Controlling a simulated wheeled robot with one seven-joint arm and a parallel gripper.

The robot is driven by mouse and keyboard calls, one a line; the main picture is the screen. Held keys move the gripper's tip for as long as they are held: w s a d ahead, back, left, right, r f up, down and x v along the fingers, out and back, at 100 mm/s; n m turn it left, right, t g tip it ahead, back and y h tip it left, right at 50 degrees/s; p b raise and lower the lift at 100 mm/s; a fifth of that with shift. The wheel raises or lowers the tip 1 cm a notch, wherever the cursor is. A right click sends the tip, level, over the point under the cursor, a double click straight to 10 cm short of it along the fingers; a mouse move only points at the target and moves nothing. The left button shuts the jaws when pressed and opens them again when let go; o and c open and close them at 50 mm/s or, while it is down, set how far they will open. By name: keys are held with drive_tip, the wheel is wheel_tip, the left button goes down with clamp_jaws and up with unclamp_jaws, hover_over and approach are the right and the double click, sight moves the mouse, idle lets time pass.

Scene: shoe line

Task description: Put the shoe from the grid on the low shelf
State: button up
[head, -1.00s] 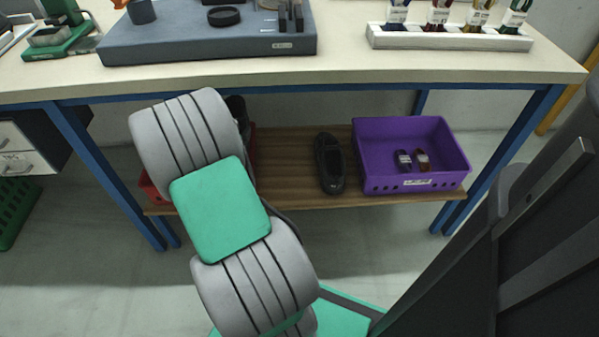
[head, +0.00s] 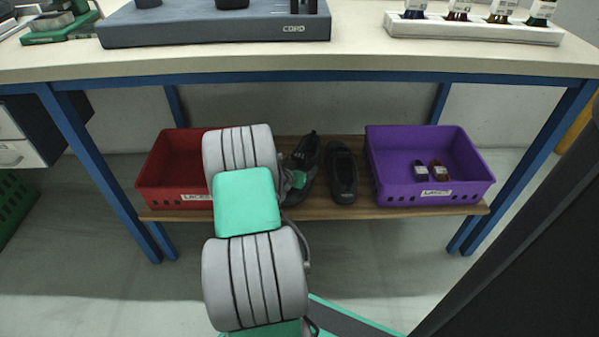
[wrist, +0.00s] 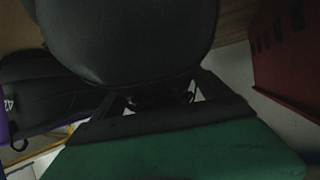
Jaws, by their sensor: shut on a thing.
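A black shoe (head: 306,152) is in my gripper (head: 298,180), which is shut on it over the low shelf (head: 400,212). The held shoe is partly hidden by my arm and gripper in the head view; I cannot tell whether its sole touches the board. In the wrist view its dark rounded surface (wrist: 130,40) fills the upper middle, in front of the fingers. A second black shoe (head: 342,175) stands on the shelf just right of the held one; it also shows at the left of the wrist view (wrist: 45,95).
A red crate (head: 160,178) stands on the shelf at left, partly behind my arm. The workbench top (head: 350,62) spans above, with blue legs at both sides. Little bare shelf shows between the crates.

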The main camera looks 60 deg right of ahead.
drive_tip(key=shift+d, duration=0.1)
drive_tip(key=shift+f, duration=0.15)
drive_tip(key=o, duration=1.7)
drive_tip(key=p+v, duration=0.5)
drive_tip(key=v, duration=0.6)
drive_tip(key=shift+a+r, duration=0.25)
drive_tip(key=shift+r, duration=0.05)
drive_tip(key=shift+s+a, duration=0.1)
drive_tip(key=shift+a, duration=0.2)
